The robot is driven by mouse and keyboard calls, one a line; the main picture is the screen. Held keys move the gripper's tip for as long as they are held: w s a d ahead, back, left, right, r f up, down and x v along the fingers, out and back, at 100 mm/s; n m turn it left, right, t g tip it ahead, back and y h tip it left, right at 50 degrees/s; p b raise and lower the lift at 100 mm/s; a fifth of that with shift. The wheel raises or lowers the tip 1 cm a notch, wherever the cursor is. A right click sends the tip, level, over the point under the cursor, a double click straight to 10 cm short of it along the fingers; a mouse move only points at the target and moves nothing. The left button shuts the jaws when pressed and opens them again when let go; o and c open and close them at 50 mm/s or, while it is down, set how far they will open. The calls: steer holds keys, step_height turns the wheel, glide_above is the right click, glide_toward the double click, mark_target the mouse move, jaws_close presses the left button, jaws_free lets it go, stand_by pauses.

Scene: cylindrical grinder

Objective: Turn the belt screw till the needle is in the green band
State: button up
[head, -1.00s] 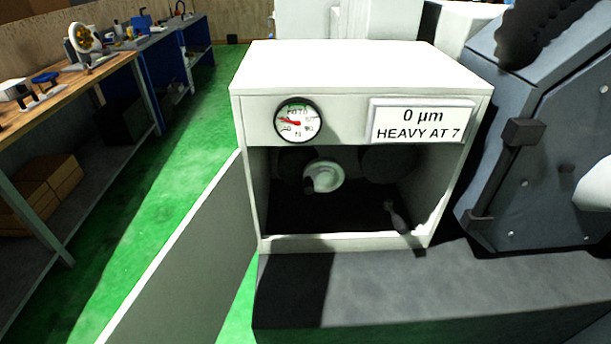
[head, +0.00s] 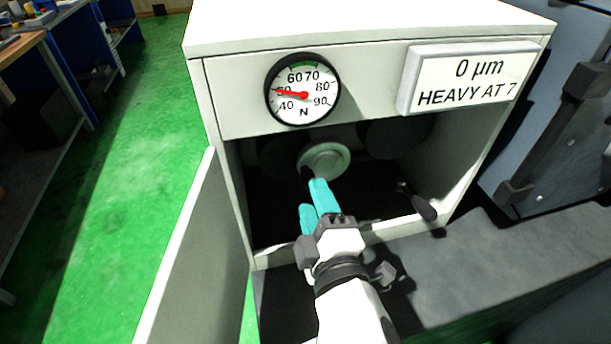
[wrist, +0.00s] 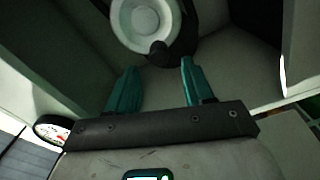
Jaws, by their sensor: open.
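The dial gauge (head: 303,89) sits on the cabinet front, and its red needle points left near 50. The green band is at the dial's top, around 60 to 70. A pale round wheel (head: 325,160), apparently the belt screw, is inside the open cabinet; it also shows in the wrist view (wrist: 142,17). A dark knob (wrist: 158,52) sticks out at its lower rim. My gripper (head: 312,195) has teal fingers, open and empty, reaching into the cabinet. In the wrist view the gripper's fingertips (wrist: 160,65) lie either side of and just short of the knob; contact cannot be told.
The cabinet door (head: 185,255) stands open at the left. A dark-handled tool (head: 424,207) lies at the cabinet's right front. Dark round shapes flank the wheel. A sign (head: 468,78) reads 0 µm, HEAVY AT 7. Green floor is clear at left.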

mark_target(325, 166)
steer(key=shift+x, duration=2.8)
steer(key=shift+d, duration=0.1)
jaws_close()
